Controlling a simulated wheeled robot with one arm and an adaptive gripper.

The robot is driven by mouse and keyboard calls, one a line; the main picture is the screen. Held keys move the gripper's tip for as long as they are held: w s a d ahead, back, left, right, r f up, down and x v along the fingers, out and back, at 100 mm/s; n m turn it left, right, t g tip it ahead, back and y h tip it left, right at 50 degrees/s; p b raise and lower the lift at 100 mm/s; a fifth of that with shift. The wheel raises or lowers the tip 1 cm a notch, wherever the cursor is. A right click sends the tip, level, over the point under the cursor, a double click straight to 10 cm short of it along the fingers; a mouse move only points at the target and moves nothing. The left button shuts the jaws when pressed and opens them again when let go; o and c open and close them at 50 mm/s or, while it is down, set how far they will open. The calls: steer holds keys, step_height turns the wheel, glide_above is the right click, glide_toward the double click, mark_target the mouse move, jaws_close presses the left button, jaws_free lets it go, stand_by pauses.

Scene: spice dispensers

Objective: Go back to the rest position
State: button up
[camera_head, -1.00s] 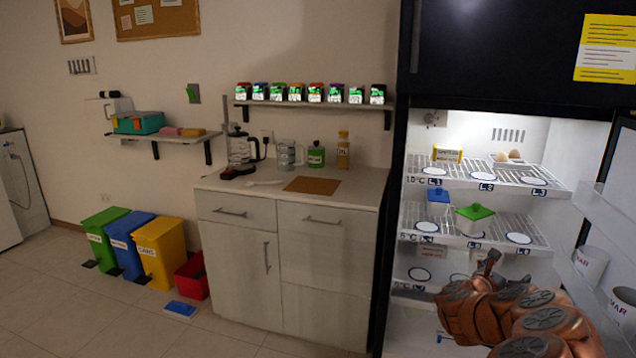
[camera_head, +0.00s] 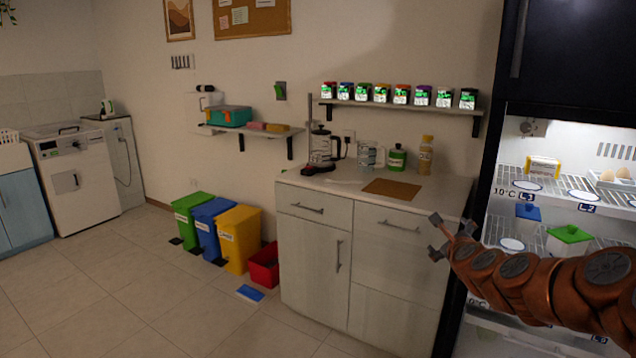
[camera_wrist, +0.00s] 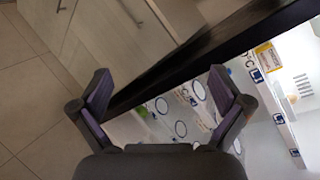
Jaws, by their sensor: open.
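My gripper (camera_head: 436,236) is at the end of my copper-coloured arm, which reaches in from the right in the head view. The gripper hangs in front of the right side of the counter cabinet, near the fridge's left edge. In the wrist view my gripper (camera_wrist: 166,98) has its two dark fingers spread wide with nothing between them. Behind the fingers show the black fridge edge (camera_wrist: 190,50) and the tilted fridge interior.
The open, lit fridge (camera_head: 510,150) holds a green-lidded container (camera_head: 570,234), a blue-lidded one (camera_head: 528,212) and a yellow box (camera_head: 543,166). The cabinet (camera_head: 315,245) stands left of it. Bins (camera_head: 240,238) and a red box (camera_head: 264,266) line the wall.

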steer(key=s+a+n+g+y, duration=0.1)
steer(key=s+a+n+y, duration=0.15)
steer(key=a, duration=0.25)
steer(key=s+a+n+y, duration=0.1)
steer(key=a+n+y, duration=0.1)
steer(key=a+n, duration=0.3)
steer(key=s+a+f+n+g+y, duration=0.1)
steer(key=s+a+f+n+g, duration=0.25)
steer(key=s+a+n, duration=0.45)
steer(key=s+a+f+n+g+y, duration=0.2)
steer(key=s+a+n+g, duration=0.3)
steer(key=s, duration=0.5)
steer(key=s+d+f+n+g+h, duration=0.2)
steer(key=s+d+n+g, duration=0.15)
steer(key=s, duration=1.25)
steer(key=s+d+f+n+g+h, duration=0.25)
steer(key=s+n+g, duration=0.25)
steer(key=s, duration=1)
step_height(320, 180, up, 13)
steer(key=a+t+p, duration=0.1)
steer(key=p, duration=1.1)
steer(key=shift+w, duration=0.35)
steer(key=shift+f, duration=0.1)
